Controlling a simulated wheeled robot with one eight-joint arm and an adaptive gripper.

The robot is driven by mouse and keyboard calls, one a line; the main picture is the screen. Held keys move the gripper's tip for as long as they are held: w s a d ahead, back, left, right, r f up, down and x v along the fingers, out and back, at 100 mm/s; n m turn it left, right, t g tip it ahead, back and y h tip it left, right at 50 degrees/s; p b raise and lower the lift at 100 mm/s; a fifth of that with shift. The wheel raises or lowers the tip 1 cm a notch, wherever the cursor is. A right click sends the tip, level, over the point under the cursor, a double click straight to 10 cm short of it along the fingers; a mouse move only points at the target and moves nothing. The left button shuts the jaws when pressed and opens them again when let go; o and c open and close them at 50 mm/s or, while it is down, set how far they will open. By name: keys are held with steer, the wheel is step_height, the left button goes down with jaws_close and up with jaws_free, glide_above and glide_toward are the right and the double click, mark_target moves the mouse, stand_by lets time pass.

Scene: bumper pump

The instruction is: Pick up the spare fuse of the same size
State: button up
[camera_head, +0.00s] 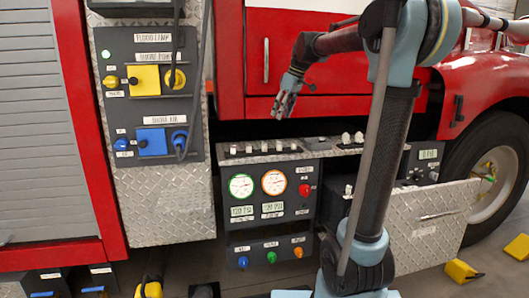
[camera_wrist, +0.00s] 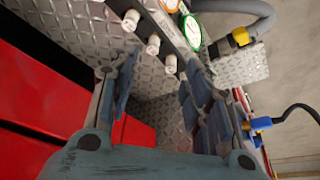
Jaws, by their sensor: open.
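My gripper (camera_head: 284,105) is open and empty, pointing down above the ledge of the pump panel. In the wrist view its two fingers (camera_wrist: 157,98) stand apart with diamond plate between them. Several small white cylindrical pieces stand in a row on the dark ledge, one of them nearest the fingers (camera_wrist: 169,64) and another farther up (camera_wrist: 131,20). Two larger white pieces (camera_head: 352,138) stand farther right on the ledge in the head view. I cannot tell which of these pieces is the spare fuse, nor compare sizes surely.
Below the ledge is the gauge panel (camera_head: 271,194) with two round dials and a red knob. A diamond-plate compartment panel (camera_head: 428,228) stands out at right. Yellow wheel chocks (camera_head: 460,271) lie on the floor. The red truck body (camera_head: 345,105) is close behind my gripper.

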steer(key=w+a+r, duration=0.1)
steer(key=w+a, duration=0.1)
glide_toward(264, 148)
steer(key=w+a+f, duration=0.1)
steer(key=w, duration=0.1)
steer(key=shift+n, duration=0.4)
steer(key=shift+x, duration=3)
steer(key=shift+s+d, duration=0.1)
steer(key=shift+d, duration=0.05)
steer(key=c, duration=1)
